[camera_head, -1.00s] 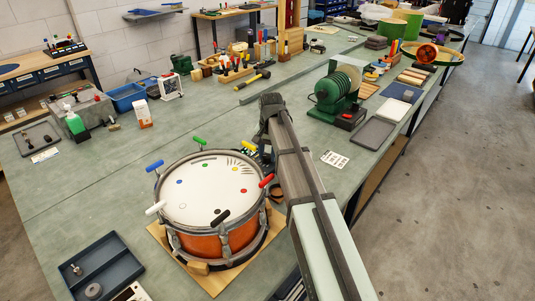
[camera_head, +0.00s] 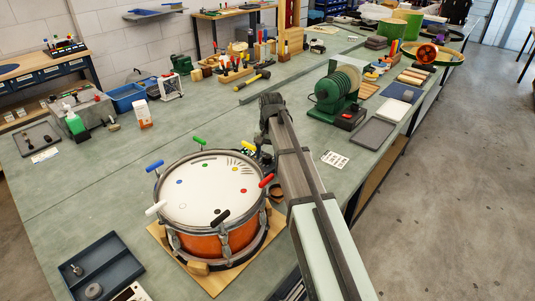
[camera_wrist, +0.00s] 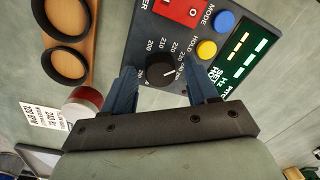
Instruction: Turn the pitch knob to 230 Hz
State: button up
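The black round pitch knob (camera_wrist: 160,70) sits on a dark grey control panel (camera_wrist: 140,48) in the wrist view. Printed numbers from 200 upward curve around it. A small light pointer mark shows on the knob, but I cannot read its exact setting. My gripper (camera_wrist: 162,84) is open, with one blue finger on each side of the knob. A gap shows between the knob and each finger. In the head view my arm hides most of the panel and my fingertips.
The panel also carries a red switch (camera_wrist: 190,10), a yellow button (camera_wrist: 206,49), a blue button (camera_wrist: 224,21) and a green display (camera_wrist: 241,52). A drum (camera_head: 210,195) with coloured handles stands left of my arm. A green machine (camera_head: 335,92) stands to the right.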

aim_at(270, 156)
jog(key=shift+r, duration=0.15)
jog(key=r, duration=1.3)
jog(key=shift+s+d+r, duration=0.1)
jog(key=shift+d+r, duration=0.15)
jog(key=shift+d, duration=0.1)
